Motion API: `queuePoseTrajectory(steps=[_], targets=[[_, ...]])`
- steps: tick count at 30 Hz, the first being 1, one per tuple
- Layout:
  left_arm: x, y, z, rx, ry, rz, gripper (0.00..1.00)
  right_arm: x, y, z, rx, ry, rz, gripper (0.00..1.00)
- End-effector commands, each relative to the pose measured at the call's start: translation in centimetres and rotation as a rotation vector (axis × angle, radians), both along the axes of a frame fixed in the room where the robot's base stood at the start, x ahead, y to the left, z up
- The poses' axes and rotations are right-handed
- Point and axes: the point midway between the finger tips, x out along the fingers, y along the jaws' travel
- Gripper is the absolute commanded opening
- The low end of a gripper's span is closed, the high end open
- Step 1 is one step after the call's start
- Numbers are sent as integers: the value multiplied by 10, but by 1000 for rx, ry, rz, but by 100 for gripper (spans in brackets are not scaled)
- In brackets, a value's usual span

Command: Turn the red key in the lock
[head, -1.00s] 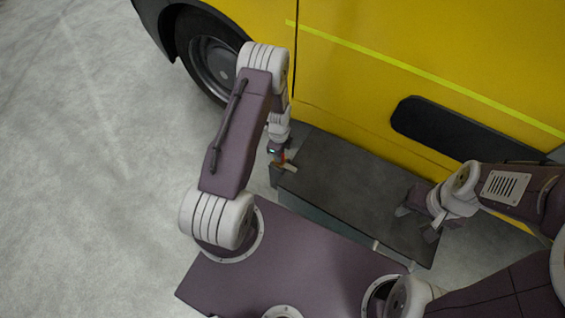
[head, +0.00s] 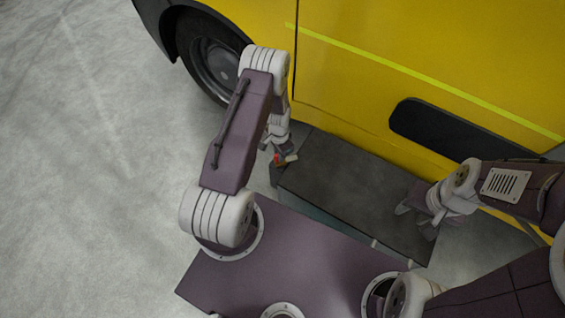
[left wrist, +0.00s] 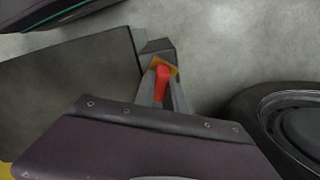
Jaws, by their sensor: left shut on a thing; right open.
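The red key (left wrist: 161,82) sits between the fingers of my left gripper (left wrist: 163,90) in the left wrist view. The gripper is shut on it. An orange-tan plate (left wrist: 158,64) lies around the key, at a grey block (left wrist: 158,46) on the box's end. The lock's keyhole is hidden by the key and fingers. My right gripper (head: 416,212) is open over the right part of the dark box, holding nothing that I can see.
The dark grey box (head: 345,190) stands along the yellow vehicle (head: 400,60). A wheel (head: 212,65) is behind my left arm; a tyre also fills the lower right of the left wrist view (left wrist: 290,125). Grey floor (head: 80,180) at the left is clear.

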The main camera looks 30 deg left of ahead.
Motion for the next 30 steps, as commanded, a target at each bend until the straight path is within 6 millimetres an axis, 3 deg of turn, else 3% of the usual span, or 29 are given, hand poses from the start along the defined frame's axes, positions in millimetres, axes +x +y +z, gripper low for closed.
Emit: queuePoseTrajectory(steps=[10, 11, 13, 23, 30], targets=[[0, 0, 1, -1, 1, 640, 0, 0, 0, 12, 0, 0, 0, 41], [0, 0, 0, -1, 1, 647, 21, 0, 0, 11, 0, 0, 0, 41], [0, 0, 0, -1, 1, 643, 41, 0, 0, 10, 0, 0, 0, 41], [0, 0, 3, 0, 0, 640, 41, 0, 0, 11, 0, 0, 0, 41], [1, 0, 53, 0, -2, 640, 41, 0, 0, 33, 0, 0, 0, 41]])
